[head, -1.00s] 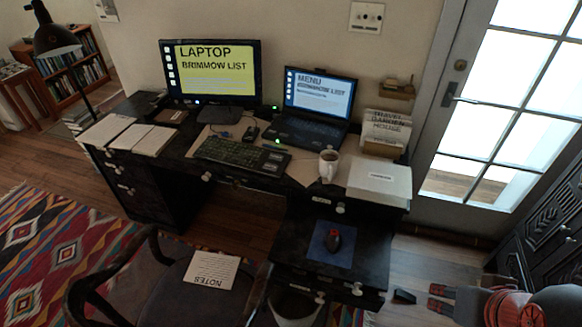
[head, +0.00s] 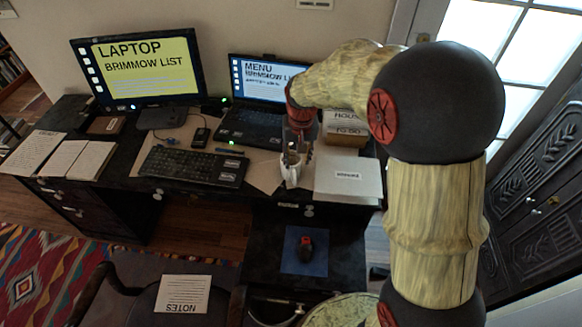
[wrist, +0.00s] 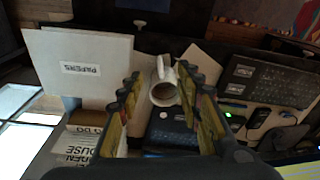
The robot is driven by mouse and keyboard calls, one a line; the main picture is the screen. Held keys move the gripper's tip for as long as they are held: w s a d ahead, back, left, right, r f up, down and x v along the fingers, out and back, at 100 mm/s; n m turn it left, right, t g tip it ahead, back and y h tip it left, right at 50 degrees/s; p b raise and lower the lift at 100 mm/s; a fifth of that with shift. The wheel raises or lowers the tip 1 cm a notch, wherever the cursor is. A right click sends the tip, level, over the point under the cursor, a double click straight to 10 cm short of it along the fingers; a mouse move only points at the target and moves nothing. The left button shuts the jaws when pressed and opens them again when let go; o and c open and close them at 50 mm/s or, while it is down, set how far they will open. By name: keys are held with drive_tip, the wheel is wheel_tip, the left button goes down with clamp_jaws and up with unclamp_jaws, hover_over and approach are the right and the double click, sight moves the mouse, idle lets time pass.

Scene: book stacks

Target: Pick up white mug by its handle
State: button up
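The white mug (head: 291,178) stands upright on the desk (head: 262,202), in front of the laptop and left of a white box. It also shows in the wrist view (wrist: 171,79), with dark liquid inside and its handle (wrist: 160,66) pointing toward the top of the picture. My gripper (head: 298,143) points down over the mug and partly hides it in the head view. In the wrist view my gripper (wrist: 158,76) is open, with one finger on each side of the mug and handle. No finger visibly touches it; the exact height gap is unclear.
The white box labelled PAPERS (wrist: 82,68) is close beside the mug. The laptop (head: 250,125) is behind, and a keyboard (head: 194,165) lies to the left. A box of books (head: 345,128) stands behind the white box. A mouse (head: 306,246) sits on a blue pad in front.

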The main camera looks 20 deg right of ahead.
sight(293, 173)
drive_tip(key=shift+m+g, duration=0.5)
drive_tip(key=shift+g, duration=0.2)
drive_tip(key=w+f, duration=0.1)
drive_tip(key=f, duration=0.3)
drive_tip(key=w+f, duration=0.2)
drive_tip(key=f, duration=0.3)
drive_tip(key=w+f, duration=0.1)
drive_tip(key=f, duration=0.3)
drive_tip(key=shift+w+f+p, duration=0.3)
drive_tip(key=shift+w+p, duration=0.05)
drive_tip(key=shift+p, duration=0.05)
drive_tip(key=f, duration=0.2)
drive_tip(key=f+b, duration=0.1)
drive_tip(key=f, duration=0.1)
drive_tip(key=f+b, duration=0.1)
drive_tip(key=f, duration=0.1)
drive_tip(key=shift+d, duration=0.25)
drive_tip(key=shift+r, duration=0.1)
drive_tip(key=c, duration=0.3)
clamp_jaws()
drive_tip(key=shift+w, duration=0.1)
